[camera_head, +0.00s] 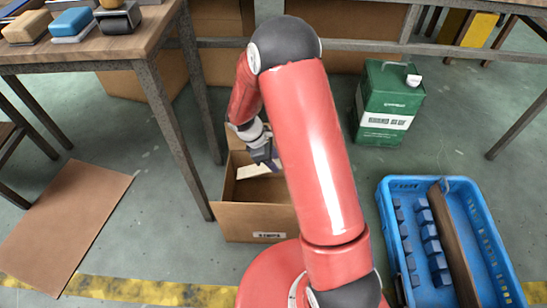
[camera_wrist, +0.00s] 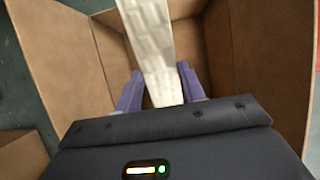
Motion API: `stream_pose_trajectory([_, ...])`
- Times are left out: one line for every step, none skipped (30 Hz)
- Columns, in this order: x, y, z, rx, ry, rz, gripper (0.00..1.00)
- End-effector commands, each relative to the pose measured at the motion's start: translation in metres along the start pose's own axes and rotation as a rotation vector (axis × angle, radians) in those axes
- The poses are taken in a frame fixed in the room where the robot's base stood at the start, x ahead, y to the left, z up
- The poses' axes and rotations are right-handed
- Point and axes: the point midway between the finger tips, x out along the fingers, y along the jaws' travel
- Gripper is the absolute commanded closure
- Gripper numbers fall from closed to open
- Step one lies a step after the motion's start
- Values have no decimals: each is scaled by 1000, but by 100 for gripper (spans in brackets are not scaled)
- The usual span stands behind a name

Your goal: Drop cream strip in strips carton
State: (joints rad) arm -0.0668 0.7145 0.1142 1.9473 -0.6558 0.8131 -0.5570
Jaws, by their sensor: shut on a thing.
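The cream strip (camera_wrist: 152,45) is a long, flat, pale piece held between the purple fingers of my gripper (camera_wrist: 160,88). In the head view a pale part of the strip (camera_head: 252,171) shows beside my gripper (camera_head: 266,158), which points down at the carton's opening. The strips carton (camera_head: 250,222) is an open brown cardboard box on the floor with a small label on its front. Its walls also show around the gripper in the wrist view (camera_wrist: 62,52). My arm hides the carton's right part. I cannot tell whether the strip touches the carton.
A blue crate (camera_head: 385,215) with several blue blocks and a brown board stands at the right. A green canister (camera_head: 390,102) stands behind. A wooden table (camera_head: 140,42) with several blocks is at the left. A flat cardboard sheet (camera_head: 62,225) lies on the floor.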

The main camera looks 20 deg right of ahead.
Motion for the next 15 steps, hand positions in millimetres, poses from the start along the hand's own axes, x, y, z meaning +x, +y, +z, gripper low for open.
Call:
stream_pose_trajectory([11,0,-5,-1,0,-1,82])
stream_pose_trajectory([14,0,-6,-1,0,-1,82])
stream_pose_trajectory([18,0,-8,-1,0,-1,82])
stream_pose_trajectory([22,0,-10,-1,0,-1,82])
stream_pose_trajectory([25,0,-11,-1,0,-1,82])
stream_pose_trajectory([29,0,-13,-1,0,-1,82])
stream_pose_trajectory([32,0,-15,-1,0,-1,82])
stream_pose_trajectory([36,0,-16,-1,0,-1,82])
stream_pose_trajectory([40,0,-18,0,0,-1,82])
stream_pose_trajectory([43,0,-20,0,0,-1,82])
stream_pose_trajectory([46,0,-22,0,0,-1,82])
stream_pose_trajectory([51,0,-24,0,0,-1,82])
stream_pose_trajectory([54,0,-25,0,0,-1,82])
stream_pose_trajectory([57,0,-27,0,0,-1,82])
stream_pose_trajectory([62,0,-29,0,0,-1,82])
